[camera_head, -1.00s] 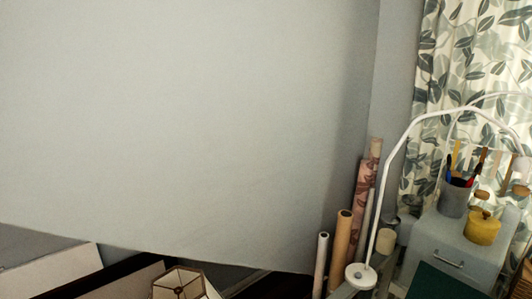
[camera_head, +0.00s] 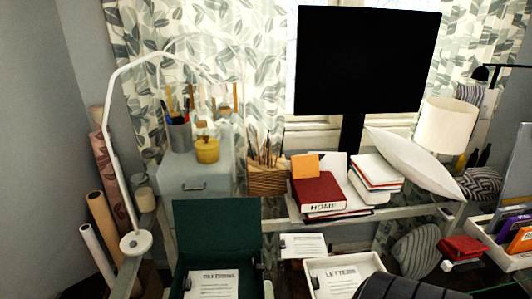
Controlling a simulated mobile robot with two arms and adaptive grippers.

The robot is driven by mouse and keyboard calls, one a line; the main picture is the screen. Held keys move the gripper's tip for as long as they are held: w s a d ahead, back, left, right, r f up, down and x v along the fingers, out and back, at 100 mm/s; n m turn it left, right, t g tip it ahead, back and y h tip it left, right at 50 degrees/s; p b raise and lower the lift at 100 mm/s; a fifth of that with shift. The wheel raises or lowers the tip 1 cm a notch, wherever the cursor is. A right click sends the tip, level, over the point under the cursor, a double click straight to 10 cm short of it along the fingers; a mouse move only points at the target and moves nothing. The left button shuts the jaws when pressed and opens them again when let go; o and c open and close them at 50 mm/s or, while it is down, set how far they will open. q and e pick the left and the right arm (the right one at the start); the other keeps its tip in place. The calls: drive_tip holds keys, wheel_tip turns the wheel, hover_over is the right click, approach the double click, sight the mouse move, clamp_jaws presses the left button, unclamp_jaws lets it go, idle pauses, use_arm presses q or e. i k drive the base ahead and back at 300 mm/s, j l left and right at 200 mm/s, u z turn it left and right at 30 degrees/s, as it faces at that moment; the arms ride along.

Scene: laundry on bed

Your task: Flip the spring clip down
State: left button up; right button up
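A dark green box file (camera_head: 217,225) stands at the lower middle left, its lid raised upright. A printed sheet (camera_head: 212,284) lies in it, cut off by the bottom edge. I cannot make out a spring clip; a small pale part (camera_head: 268,289) shows at the box's right side, too small to identify. Neither of my grippers shows. A dark rounded shape at the bottom edge, right of the middle, may be part of my arm.
A white tray (camera_head: 318,275) labelled "LETTERS" holds papers, right of the green box. A white lamp (camera_head: 135,243) and paper rolls (camera_head: 103,218) stand left. Behind are a grey drawer unit (camera_head: 193,183), a red book (camera_head: 319,190), a white pillow (camera_head: 412,162) and a black screen (camera_head: 366,60).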

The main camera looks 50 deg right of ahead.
sight(257, 268)
drive_tip(key=k+j+z, duration=0.1)
drive_tip(key=z, duration=1.4)
